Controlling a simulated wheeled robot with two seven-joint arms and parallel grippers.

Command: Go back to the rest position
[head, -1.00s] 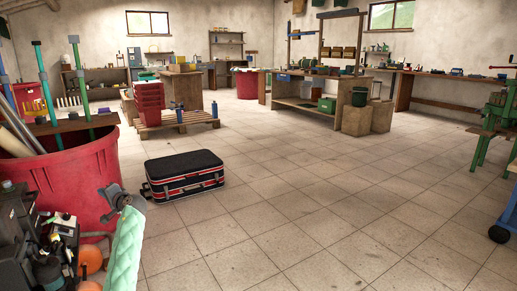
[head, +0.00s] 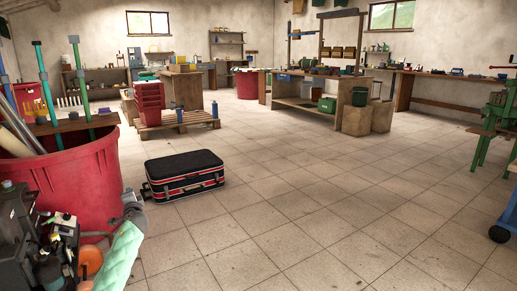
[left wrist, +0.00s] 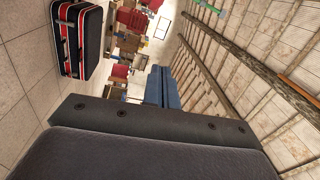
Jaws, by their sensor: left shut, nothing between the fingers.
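My left gripper (head: 133,207) is at the lower left of the head view, small and grey at the end of a pale green arm part. My right gripper is in neither view.
A black suitcase with red and white trim (head: 184,176) lies on the tiled floor. A big red bin (head: 75,185) holds long tools at the left. The middle floor is clear.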

